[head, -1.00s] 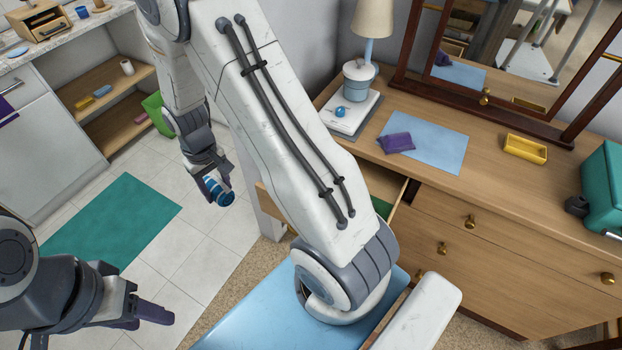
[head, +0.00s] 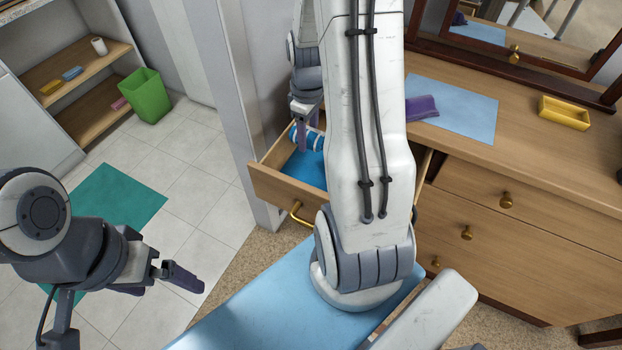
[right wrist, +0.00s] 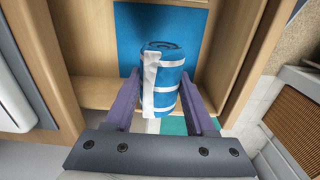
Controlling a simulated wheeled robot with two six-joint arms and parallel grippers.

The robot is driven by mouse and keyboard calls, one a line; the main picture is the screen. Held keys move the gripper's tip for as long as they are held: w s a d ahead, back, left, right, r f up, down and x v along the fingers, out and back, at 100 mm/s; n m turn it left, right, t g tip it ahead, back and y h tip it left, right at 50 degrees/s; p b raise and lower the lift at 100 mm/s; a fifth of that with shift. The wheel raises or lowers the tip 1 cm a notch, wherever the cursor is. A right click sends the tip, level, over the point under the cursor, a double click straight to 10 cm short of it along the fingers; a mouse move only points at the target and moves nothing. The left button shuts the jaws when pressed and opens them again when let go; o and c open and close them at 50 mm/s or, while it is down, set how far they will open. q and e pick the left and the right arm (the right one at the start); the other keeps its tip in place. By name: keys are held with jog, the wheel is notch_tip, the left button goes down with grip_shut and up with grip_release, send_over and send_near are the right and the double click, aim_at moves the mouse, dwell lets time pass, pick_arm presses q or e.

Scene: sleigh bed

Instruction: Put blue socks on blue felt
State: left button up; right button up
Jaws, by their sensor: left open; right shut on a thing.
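The blue socks (head: 306,137), a rolled bundle with white stripes, are held in my right gripper (head: 308,128) above the open drawer. In the right wrist view the bundle (right wrist: 168,85) sits between the two purple fingers. The blue felt (head: 303,168) lies on the drawer floor below the socks; it also shows in the right wrist view (right wrist: 130,32), beyond the bundle. My right arm hides the right part of the drawer (head: 278,191). My left gripper (head: 172,280) is open and empty at the lower left, away from the drawer.
The dresser top holds a purple folded cloth (head: 422,107), a light blue mat (head: 465,112) and a yellow tray (head: 564,112). A wall edge (head: 240,110) stands just left of the drawer. A green bin (head: 146,96) and green mat (head: 118,195) are on the floor.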

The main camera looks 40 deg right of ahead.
send_over(311, 170)
notch_tip(311, 170, down, 6)
jog(key=shift+r+b, duration=0.2)
jog(key=shift+b, duration=0.15)
jog(key=shift+f+b, duration=0.3)
jog(key=shift+f, duration=2)
jog(key=shift+f, duration=0.15)
jog(key=o, duration=1.3)
jog(key=shift+o, duration=0.2)
jog(key=shift+r, duration=0.45)
notch_tip(311, 170, up, 11)
jog(key=shift+r+p, duration=0.2)
jog(key=shift+p, duration=0.6)
